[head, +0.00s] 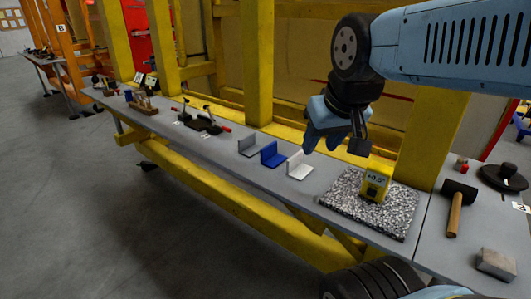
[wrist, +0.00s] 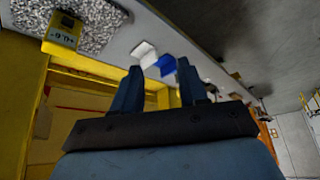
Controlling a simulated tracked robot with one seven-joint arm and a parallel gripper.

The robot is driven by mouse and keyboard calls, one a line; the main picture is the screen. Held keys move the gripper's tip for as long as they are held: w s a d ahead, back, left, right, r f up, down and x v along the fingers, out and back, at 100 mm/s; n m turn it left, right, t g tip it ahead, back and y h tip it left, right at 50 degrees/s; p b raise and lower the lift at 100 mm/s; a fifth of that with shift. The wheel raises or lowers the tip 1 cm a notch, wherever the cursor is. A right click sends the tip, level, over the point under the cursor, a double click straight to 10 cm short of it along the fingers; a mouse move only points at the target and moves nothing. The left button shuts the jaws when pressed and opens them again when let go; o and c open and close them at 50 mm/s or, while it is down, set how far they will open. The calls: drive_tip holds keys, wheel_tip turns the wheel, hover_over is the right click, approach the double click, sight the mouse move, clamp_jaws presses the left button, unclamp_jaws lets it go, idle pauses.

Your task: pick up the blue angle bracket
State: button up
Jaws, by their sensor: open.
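The blue angle bracket (head: 271,156) stands on the grey bench between a grey bracket (head: 248,145) on its left and a white bracket (head: 299,166) on its right. In the wrist view the blue bracket (wrist: 166,65) shows between my fingertips, with the white bracket (wrist: 144,53) beside it. My gripper (head: 322,142) is above the bench, to the right of the blue bracket and apart from it. In the wrist view my gripper (wrist: 158,75) has its two fingers spread with nothing held between them.
A yellow device (head: 376,182) sits on a speckled granite slab (head: 396,221) right of the brackets. A mallet (head: 456,205) and a metal block (head: 496,262) lie further right. Toggle clamps (head: 203,122) stand left. Yellow posts (head: 259,60) rise behind the bench.

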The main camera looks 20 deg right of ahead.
sight(269, 145)
drive_tip(key=w+a+f+n+h, duration=0.1)
drive_tip(key=w+f+n+h, duration=0.3)
drive_tip(key=w+f+n, duration=0.2)
drive_tip(key=w+a+f+n+g+h, duration=0.1)
drive_tip(key=w+f+n+h, duration=0.3)
drive_tip(key=w+f+n, duration=0.2)
drive_tip(key=w+f+n+h, duration=0.5)
drive_tip(key=w+f, duration=0.4)
drive_tip(key=w, duration=0.3)
drive_tip(key=shift+a+f+n+g, duration=0.1)
drive_tip(key=shift+a+n+g, duration=0.2)
drive_tip(key=shift+a+n, duration=0.1)
drive_tip(key=w+a+n+t, duration=0.1)
drive_tip(key=a+n+t, duration=0.1)
drive_tip(key=w+a+f+n+t+h, duration=0.1)
drive_tip(key=w+a+n+t, duration=0.1)
drive_tip(key=a, duration=0.1)
drive_tip(key=w+a+n+t, duration=0.2)
drive_tip(key=n, duration=0.1)
drive_tip(key=shift+w+a+f+t+h, duration=0.15)
drive_tip(key=shift+a+f+t+h, duration=0.15)
drive_tip(key=shift+f, duration=0.1)
drive_tip(key=x, duration=0.8)
drive_tip(key=shift+w+d, duration=0.2)
drive_tip(key=shift+w, duration=0.1)
drive_tip(key=shift+r+x, duration=0.15)
drive_tip(key=shift+x, duration=1.15)
drive_tip(key=shift+r+x, duration=0.15)
drive_tip(key=shift+x, duration=1.1)
drive_tip(key=shift+w+a, duration=0.1)
